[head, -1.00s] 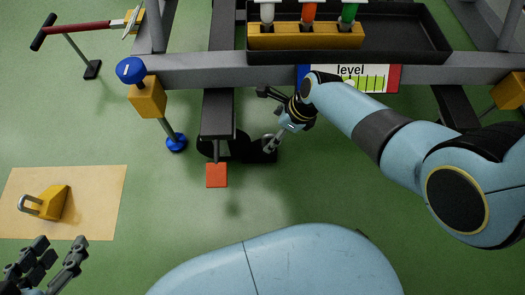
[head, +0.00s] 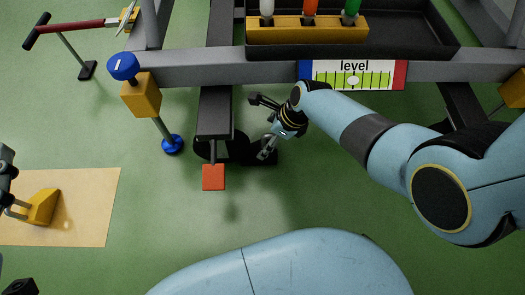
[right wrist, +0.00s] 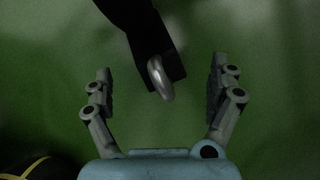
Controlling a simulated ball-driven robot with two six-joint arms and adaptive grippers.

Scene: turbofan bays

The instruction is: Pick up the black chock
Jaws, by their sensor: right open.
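The black chock (head: 262,158) lies on the green floor beside a dark rounded shape under the beam, partly hidden by my right gripper in the head view. In the right wrist view the black chock (right wrist: 158,45) shows with a shiny metal ring handle (right wrist: 161,79). My right gripper (head: 260,126) is open above it. In the right wrist view its fingers (right wrist: 160,68) stand wide on both sides of the handle, apart from it. My left gripper (head: 6,175) is only partly in view at the left edge, near a yellow chock's handle.
The yellow chock (head: 43,206) stands on a tan mat (head: 95,215). A grey frame rail (head: 220,71) with a level sign (head: 385,76) crosses above. A blue-capped post (head: 157,125) and an orange-red block (head: 213,177) stand left of my right gripper.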

